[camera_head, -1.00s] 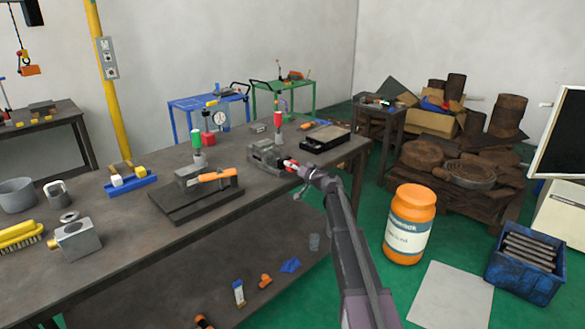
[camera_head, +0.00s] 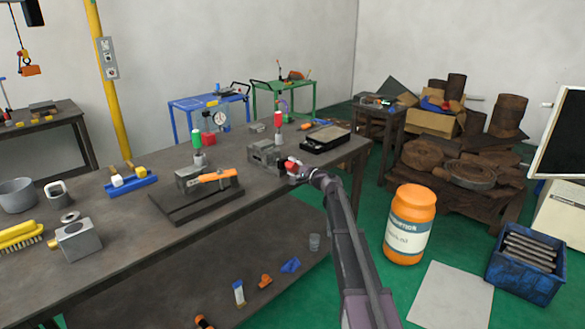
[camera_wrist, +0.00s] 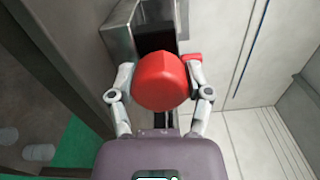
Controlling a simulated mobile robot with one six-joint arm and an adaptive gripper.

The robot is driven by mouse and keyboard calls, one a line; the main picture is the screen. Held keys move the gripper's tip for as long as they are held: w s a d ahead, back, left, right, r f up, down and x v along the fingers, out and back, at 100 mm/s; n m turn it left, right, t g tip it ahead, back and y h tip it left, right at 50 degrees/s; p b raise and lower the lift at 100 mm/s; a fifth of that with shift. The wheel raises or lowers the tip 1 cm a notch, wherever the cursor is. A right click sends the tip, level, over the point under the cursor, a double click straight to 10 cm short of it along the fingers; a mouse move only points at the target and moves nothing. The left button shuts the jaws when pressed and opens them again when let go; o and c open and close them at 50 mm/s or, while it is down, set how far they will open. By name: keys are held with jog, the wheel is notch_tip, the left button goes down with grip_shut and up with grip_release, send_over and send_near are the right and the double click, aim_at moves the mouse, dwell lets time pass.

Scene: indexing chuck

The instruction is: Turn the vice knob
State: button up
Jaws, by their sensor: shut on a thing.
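The vice (camera_head: 265,154) is a grey metal block on the workbench, near its right front edge. Its red knob (camera_head: 291,164) faces the front edge. In the wrist view the red knob (camera_wrist: 160,80) is large and sits in front of the vice body (camera_wrist: 126,32). My gripper (camera_head: 298,169) reaches the knob from the front right. In the wrist view my gripper (camera_wrist: 160,85) has one finger on each side of the knob and is shut on it. The knob hides part of the vice behind it.
The workbench (camera_head: 130,235) holds a dark plate with an orange-handled tool (camera_head: 217,175) left of the vice. A black tray (camera_head: 325,138) lies behind and to the right. A green-topped bottle (camera_head: 197,142) stands nearby. An orange jar (camera_head: 410,225) stands on the floor at right.

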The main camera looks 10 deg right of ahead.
jog(key=m, duration=0.7)
jog(key=shift+w+r, duration=0.1)
jog(key=m, duration=0.7)
jog(key=shift+m, duration=0.4)
jog(key=m, duration=0.3)
jog(key=shift+w+m, duration=0.1)
jog(key=shift+m, duration=0.2)
jog(key=m, duration=0.3)
jog(key=shift+d+m, duration=0.1)
jog(key=shift+m, duration=0.2)
jog(key=m, duration=0.6)
jog(key=shift+m, duration=0.4)
